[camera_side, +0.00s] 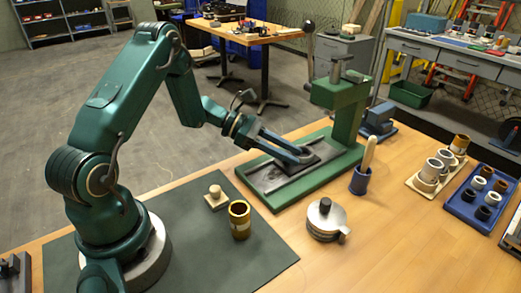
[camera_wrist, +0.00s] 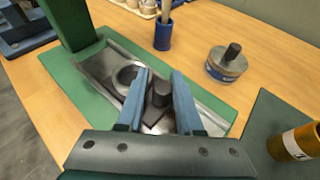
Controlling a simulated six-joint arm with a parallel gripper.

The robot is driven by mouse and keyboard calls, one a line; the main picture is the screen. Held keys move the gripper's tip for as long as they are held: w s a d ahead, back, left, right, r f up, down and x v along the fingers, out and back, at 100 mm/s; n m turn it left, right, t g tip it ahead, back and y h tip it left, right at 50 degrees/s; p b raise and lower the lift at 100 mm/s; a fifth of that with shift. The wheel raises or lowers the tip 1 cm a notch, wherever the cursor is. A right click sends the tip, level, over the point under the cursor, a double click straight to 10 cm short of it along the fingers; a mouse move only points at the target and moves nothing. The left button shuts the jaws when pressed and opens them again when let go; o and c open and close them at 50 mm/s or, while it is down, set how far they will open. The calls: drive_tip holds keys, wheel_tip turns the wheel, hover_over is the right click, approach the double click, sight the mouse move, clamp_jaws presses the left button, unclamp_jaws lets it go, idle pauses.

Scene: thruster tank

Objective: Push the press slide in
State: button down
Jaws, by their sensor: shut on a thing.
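The green press (camera_side: 345,112) stands on the wooden bench with its long base reaching toward my arm. Its dark press slide (camera_side: 272,171) lies in the metal channel of the base. In the wrist view, the slide (camera_wrist: 152,117) has a round seat (camera_wrist: 127,74) and an upright dark knob (camera_wrist: 161,95). My gripper (camera_side: 306,157) is low over the channel; in the wrist view its two blue fingers (camera_wrist: 158,88) stand on either side of the knob and are shut on it. The fingers hide part of the slide.
A brass-coloured cup (camera_side: 239,220) and a pale knobbed block (camera_side: 215,197) are on the dark mat. A round metal-lidded pot (camera_side: 326,220) and a blue holder with a wooden handle (camera_side: 360,180) stand right of the press. Trays with cups (camera_side: 437,178) lie farther right.

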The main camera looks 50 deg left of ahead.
drive_tip(key=shift+w+d+f, duration=0.1)
drive_tip(key=shift+w+f, duration=0.05)
drive_tip(key=shift+w, duration=1.7)
drive_tip(key=shift+w+d+f, duration=0.1)
drive_tip(key=shift+w, duration=1.7)
drive_tip(key=c, duration=0.7)
unclamp_jaws()
drive_tip(key=shift+a+r, duration=0.1)
drive_tip(key=shift+v, duration=2.55)
drive_tip(key=shift+r, duration=0.1)
